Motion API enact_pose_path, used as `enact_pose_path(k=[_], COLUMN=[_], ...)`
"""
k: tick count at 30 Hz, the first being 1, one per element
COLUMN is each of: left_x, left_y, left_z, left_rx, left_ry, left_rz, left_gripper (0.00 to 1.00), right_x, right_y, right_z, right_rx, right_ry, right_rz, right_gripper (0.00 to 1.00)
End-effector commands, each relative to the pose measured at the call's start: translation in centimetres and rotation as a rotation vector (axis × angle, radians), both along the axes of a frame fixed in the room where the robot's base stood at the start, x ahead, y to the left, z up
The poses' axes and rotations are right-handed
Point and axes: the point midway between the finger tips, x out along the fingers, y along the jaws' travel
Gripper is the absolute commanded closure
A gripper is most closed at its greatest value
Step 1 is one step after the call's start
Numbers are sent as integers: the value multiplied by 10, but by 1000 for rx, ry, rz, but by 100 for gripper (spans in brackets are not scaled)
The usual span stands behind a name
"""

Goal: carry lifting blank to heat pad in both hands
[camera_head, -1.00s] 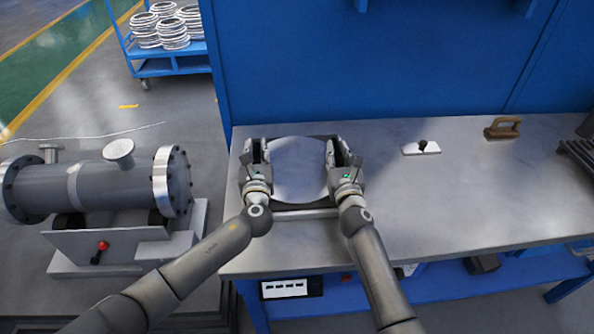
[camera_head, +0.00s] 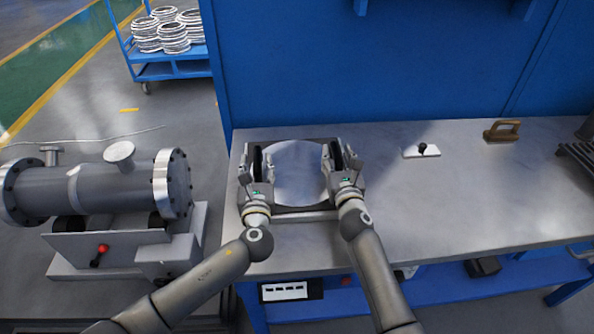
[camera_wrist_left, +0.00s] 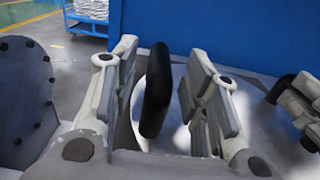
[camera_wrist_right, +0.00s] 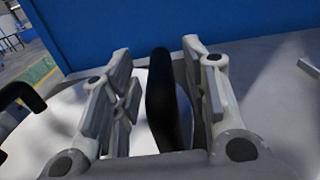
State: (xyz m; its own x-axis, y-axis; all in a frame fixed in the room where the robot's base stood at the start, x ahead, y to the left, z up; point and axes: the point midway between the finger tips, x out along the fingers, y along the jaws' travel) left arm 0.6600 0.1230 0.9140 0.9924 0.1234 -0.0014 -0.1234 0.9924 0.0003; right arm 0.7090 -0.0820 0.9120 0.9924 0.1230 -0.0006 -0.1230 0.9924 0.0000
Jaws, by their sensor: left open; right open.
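The lifting blank (camera_head: 299,172) is a round, shiny metal disc with an upright black handle at each side. It lies over a dark square pad, seemingly the heat pad (camera_head: 318,207), whose edges show behind and in front of it. My left gripper (camera_head: 257,158) is open, with its fingers on both sides of the left black handle (camera_wrist_left: 156,92). My right gripper (camera_head: 338,158) is open, with its fingers on both sides of the right black handle (camera_wrist_right: 161,100). Both wrist views show gaps between fingers and handle. Contact under the disc is hidden.
A blue panel (camera_head: 390,60) rises behind. A grey flanged shell (camera_head: 95,188) stands left of the bench.

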Motion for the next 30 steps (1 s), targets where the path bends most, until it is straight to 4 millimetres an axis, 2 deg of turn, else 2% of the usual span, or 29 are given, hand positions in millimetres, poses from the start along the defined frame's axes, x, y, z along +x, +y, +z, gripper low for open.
enact_pose_path(k=[6, 12, 20, 30], left_x=[-41, -65, -71, -71], left_y=[-5, -7, -8, -8], left_z=[0, 0, 0, 0], left_rx=[-1, 1, 2, 1], left_ry=[1, 1, 0, 0], left_rz=[0, 0, 1, 1], left_gripper=[58, 58, 58, 58], right_x=[0, 0, -10, -66], right_y=[0, 0, -2, -8], right_z=[0, 0, 0, -2], right_rx=[0, 0, -3, -1], right_ry=[0, 0, -1, 2], right_rz=[0, 0, 0, 0], right_gripper=[58, 58, 58, 58])
